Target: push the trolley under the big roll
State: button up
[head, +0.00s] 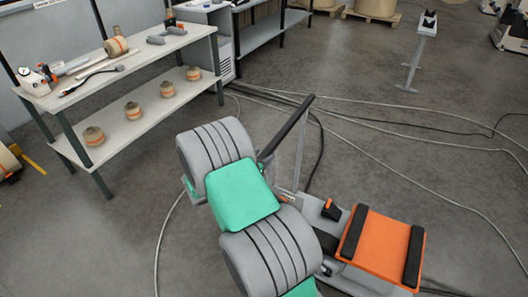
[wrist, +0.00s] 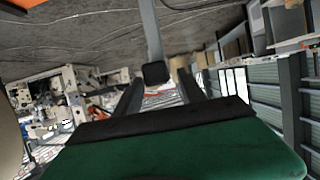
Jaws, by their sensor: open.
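The trolley (head: 382,250) stands on the floor at the lower right of the head view, with an orange top, two black pads and a grey base. Its handle, a black bar (head: 290,124) on grey posts, rises at its left end. My arm hides part of it, and my gripper is hidden in the head view. In the wrist view my gripper (wrist: 158,90) is open, with two dark fingers pointing away. A grey post with a black end (wrist: 155,73) shows between them; I cannot tell whether they touch. I cannot make out the big roll with certainty.
A workbench (head: 140,70) with tools and small rolls stands at the upper left. Kraft rolls (head: 376,8) sit on pallets at the back. A grey stand (head: 415,55) is at the upper right. Cables (head: 400,148) cross the open floor behind the trolley.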

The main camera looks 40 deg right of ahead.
jog(key=shift+x, duration=0.95)
jog(key=shift+c, duration=0.2)
grip_shut()
dwell(0.5)
